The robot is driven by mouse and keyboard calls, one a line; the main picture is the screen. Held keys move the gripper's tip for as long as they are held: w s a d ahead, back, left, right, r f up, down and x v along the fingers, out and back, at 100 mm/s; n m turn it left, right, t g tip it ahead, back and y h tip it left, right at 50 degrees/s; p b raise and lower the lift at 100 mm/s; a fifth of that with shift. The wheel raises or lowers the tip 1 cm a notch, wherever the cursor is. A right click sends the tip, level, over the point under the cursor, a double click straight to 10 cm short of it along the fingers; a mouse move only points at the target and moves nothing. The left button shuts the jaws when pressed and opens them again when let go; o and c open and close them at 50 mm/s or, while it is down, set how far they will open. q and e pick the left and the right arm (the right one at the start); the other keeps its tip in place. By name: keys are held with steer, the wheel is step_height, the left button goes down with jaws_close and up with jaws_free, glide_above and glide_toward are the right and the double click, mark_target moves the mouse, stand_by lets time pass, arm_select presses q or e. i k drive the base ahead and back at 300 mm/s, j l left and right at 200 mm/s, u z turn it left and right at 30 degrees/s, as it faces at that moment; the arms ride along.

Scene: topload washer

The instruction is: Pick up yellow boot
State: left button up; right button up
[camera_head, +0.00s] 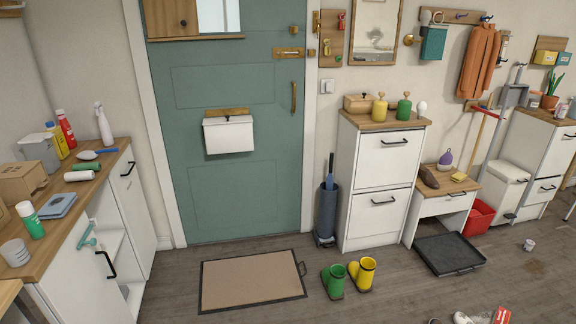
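A yellow boot (364,274) stands upright on the wooden floor, right of the doormat and in front of the white cabinet. A green boot (335,281) stands upright close to its left side.
A doormat (252,282) lies left of the boots before the green door (232,120). A black tray (450,254) lies to their right. The white cabinet (378,185) stands behind them. Small litter lies at the front right. Floor in front of the boots looks clear.

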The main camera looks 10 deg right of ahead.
mark_target(361, 274)
steer(key=i+z, duration=0.4)
steer(key=i+j+z, duration=0.2)
steer(key=i+z, duration=0.2)
steer(key=i+j+z, duration=0.4)
steer(key=i, duration=0.15)
steer(key=l, duration=0.05)
